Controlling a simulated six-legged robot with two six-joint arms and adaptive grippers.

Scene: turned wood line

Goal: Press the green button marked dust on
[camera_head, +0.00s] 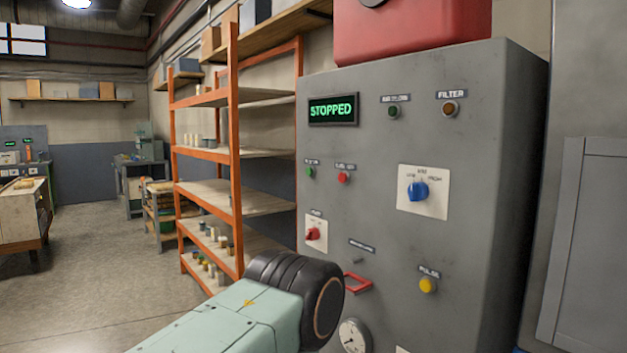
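A grey control cabinet (400,240) fills the right of the head view. Its display (333,109) reads STOPPED in green letters. A small green button (310,172) sits at the panel's left side under a small label that is too blurred to read surely. A red button (343,177) is just right of it. Another green button or lamp (394,112) is higher, right of the display. One of my arms, pale green with a black joint, reaches up from the bottom in front of the cabinet's lower left. Neither gripper can be seen.
The panel also carries a blue selector knob (417,191), a red switch (313,234), a yellow button (428,285), an amber FILTER lamp (449,109), a red frame (358,283) and a gauge (353,337). An orange shelf rack (234,150) stands close left. Floor farther left is open.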

